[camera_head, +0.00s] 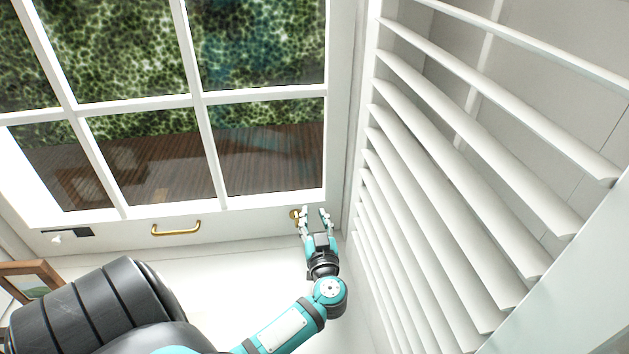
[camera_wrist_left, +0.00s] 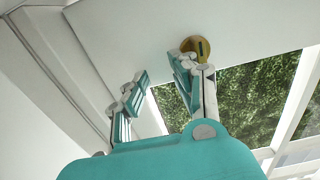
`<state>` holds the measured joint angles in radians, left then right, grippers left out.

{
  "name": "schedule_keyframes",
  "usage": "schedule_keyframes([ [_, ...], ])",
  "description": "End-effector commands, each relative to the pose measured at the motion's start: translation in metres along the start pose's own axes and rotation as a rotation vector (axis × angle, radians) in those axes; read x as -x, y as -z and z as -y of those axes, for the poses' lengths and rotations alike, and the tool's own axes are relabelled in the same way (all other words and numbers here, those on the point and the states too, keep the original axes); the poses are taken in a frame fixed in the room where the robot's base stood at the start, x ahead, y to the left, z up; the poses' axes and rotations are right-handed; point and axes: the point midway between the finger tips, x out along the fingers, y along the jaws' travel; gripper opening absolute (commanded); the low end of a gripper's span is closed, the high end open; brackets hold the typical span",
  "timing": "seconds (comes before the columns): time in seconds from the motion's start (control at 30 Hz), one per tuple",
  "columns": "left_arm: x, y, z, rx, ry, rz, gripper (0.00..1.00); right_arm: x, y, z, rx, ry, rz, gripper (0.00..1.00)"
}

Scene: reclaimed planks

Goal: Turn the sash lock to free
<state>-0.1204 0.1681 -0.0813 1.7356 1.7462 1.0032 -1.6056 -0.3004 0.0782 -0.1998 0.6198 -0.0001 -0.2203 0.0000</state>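The sash lock (camera_head: 294,214) is a small round brass piece on the bottom rail of the white window, near its right end. In the left wrist view the lock (camera_wrist_left: 203,43) shows as a brass disc with a dark slot or bar across it, partly covered by a fingertip. My left gripper (camera_head: 314,213) is open, its two fingers apart with nothing seen between them. In the left wrist view the gripper (camera_wrist_left: 160,78) has its right finger at the lock, overlapping it; I cannot tell whether they touch. My right gripper is not in view.
A brass pull handle (camera_head: 176,228) is on the bottom rail, left of the lock. A dark plate (camera_head: 68,232) with a white knob is farther left. White louvred shutters (camera_head: 450,170) stand close to the right of my gripper. A wooden frame (camera_head: 30,268) is at the lower left.

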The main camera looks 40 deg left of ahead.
Motion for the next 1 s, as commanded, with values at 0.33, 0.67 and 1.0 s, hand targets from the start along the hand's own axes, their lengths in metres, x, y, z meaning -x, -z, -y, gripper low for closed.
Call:
schedule_keyframes([
  [0.33, 0.0002, 0.0, 0.0, 0.0, 0.0, 0.0, 0.0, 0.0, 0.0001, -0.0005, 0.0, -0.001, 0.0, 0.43],
  [0.67, 0.0002, 0.0, 0.0, 0.0, 0.0, 0.0, 0.27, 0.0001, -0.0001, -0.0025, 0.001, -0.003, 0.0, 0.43],
  [1.0, 0.002, -0.0002, -0.0007, 0.0, 0.0, 0.0, 0.33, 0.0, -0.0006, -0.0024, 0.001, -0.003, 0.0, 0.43],
])
